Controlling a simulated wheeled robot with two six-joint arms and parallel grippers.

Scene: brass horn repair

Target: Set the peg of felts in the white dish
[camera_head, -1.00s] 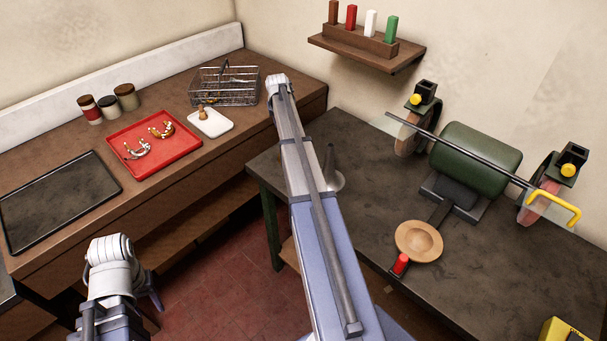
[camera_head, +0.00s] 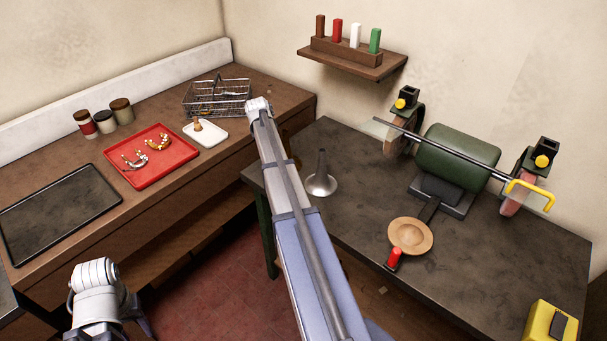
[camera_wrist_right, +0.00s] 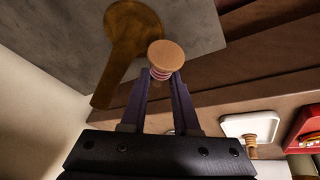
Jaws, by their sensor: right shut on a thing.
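The peg of felts (camera_wrist_right: 162,70) is in my right gripper (camera_wrist_right: 163,82), with a round wooden end and pinkish rings between the fingers. In the head view my right arm hides this gripper and the held peg. The white dish (camera_head: 216,136) lies on the brown bench, right of the red tray. A small wooden peg-like piece (camera_head: 197,125) stands in the dish. The dish also shows in the right wrist view (camera_wrist_right: 236,125), low and right of the gripper, apart from the held peg. My left gripper (camera_head: 142,318) is at the lower left, its jaws unclear.
A wire basket (camera_head: 217,97) stands behind the dish; the red tray (camera_head: 175,171) holds small brass parts. Several jars (camera_head: 104,121) and a dark mat (camera_head: 60,215) lie further left. The grey bench (camera_head: 460,265) carries a steel cone (camera_head: 321,182) and a green grinder (camera_head: 458,158).

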